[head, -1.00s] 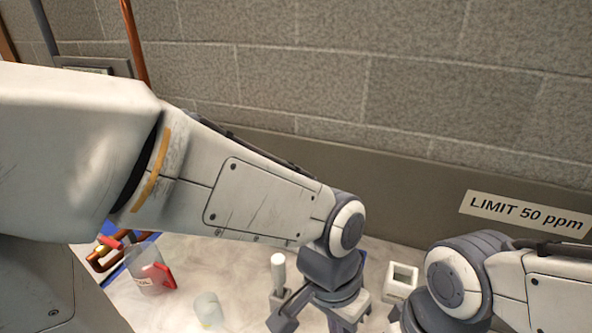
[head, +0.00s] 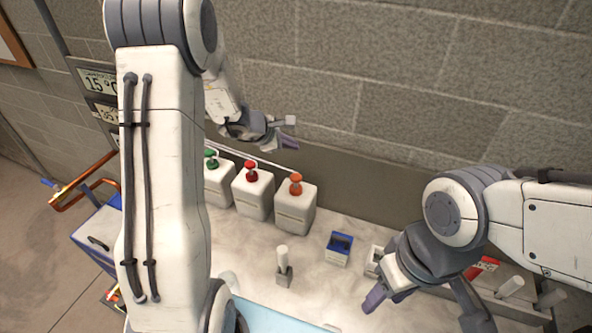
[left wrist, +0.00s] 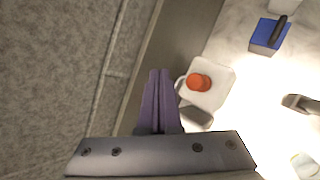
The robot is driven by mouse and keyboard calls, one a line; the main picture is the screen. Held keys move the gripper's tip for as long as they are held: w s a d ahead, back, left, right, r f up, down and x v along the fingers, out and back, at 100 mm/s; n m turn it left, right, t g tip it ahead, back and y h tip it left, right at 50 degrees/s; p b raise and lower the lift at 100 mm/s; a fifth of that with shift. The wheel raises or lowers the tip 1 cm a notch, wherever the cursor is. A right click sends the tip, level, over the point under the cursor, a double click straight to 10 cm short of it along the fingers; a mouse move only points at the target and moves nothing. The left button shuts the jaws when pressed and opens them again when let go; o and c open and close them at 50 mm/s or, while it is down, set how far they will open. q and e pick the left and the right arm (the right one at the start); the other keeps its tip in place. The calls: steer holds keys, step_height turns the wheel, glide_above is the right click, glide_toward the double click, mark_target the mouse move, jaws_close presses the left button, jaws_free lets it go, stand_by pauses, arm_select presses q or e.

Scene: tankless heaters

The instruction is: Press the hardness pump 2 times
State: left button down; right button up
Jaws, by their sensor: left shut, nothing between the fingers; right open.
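Three white pump bottles stand in a row against the back wall: one with a green head (head: 211,156), one with a red head (head: 251,170), one with an orange head (head: 296,184). I cannot read which is the hardness pump. My left gripper (head: 290,134) is shut and empty, raised above and behind the orange pump, apart from it. In the left wrist view its purple fingers (left wrist: 158,88) are together, just left of the orange head (left wrist: 199,82). My right gripper (head: 425,306) is open and empty over the counter at the right.
A white cylinder in a grey holder (head: 283,262) and a blue block (head: 339,248) stand in front of the pumps. Displays (head: 98,84) and copper pipe (head: 85,182) are at the left. Bare counter (head: 240,240) lies before the bottles.

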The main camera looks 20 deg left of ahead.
arm_select(q)
steer(key=shift+f, duration=0.1)
steer(key=b, duration=0.6)
glide_above(294, 177)
steer(key=f, duration=0.7)
steer(key=shift+s+a+f, duration=0.15)
steer(key=shift+s+f, duration=0.1)
steer(key=shift+f, duration=0.1)
steer(key=shift+f+b, duration=0.5)
steer(key=shift+b, duration=0.05)
stand_by(0.9)
steer(key=shift+f+b, duration=0.45)
steer(key=shift+b, duration=0.25)
steer(key=shift+f+b, duration=1.3)
steer(key=shift+b, duration=0.4)
stand_by(1.2)
steer(key=shift+r, duration=0.1)
steer(key=shift+r+p, duration=1.1)
steer(key=shift+r, duration=0.55)
